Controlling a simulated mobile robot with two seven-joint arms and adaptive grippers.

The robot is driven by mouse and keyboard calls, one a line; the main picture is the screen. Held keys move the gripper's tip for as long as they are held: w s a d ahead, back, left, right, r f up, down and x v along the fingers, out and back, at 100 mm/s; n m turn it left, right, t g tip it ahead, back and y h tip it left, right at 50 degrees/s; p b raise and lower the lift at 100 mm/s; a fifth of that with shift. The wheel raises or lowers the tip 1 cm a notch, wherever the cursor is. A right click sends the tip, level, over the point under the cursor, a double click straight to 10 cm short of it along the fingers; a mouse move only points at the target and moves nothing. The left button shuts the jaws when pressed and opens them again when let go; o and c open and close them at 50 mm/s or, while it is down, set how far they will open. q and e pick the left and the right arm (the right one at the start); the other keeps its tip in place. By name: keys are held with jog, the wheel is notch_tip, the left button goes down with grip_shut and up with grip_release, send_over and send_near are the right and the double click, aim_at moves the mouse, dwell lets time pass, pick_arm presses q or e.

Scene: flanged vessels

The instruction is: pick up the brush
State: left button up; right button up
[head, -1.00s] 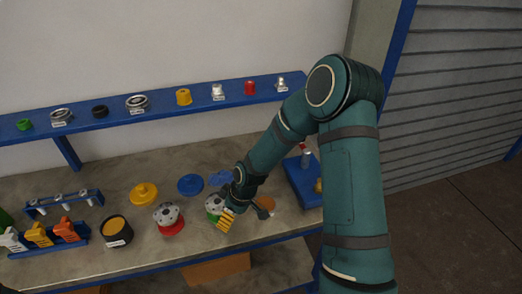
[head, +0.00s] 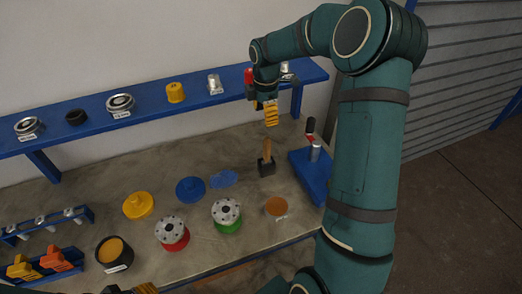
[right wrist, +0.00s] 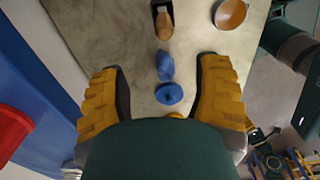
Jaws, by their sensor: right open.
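The brush (head: 267,158), with a wooden handle and a dark head, is on the grey worktable, its handle pointing towards the back. Part of it shows at the top edge of the right wrist view (right wrist: 163,22), beyond my fingers. My right gripper (head: 271,113) is open and empty, raised above and behind the brush, near the shelf. Its two yellow fingers are wide apart in the right wrist view (right wrist: 160,72). A yellow ribbed part of my left gripper (head: 145,288) just shows at the bottom edge; its jaws cannot be made out.
A blue stand (head: 312,178) with upright items is right of the brush. The blue shelf (head: 140,112) runs along the wall close to my right gripper.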

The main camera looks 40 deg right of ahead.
aim_at(267, 138)
jog(key=f, duration=0.6)
jog(key=shift+s+f, duration=0.1)
jog(key=shift+s, duration=0.2)
jog(key=shift+f, duration=0.6)
jog(key=shift+s+d+f, duration=0.15)
jog(key=shift+f, duration=2.45)
grip_shut()
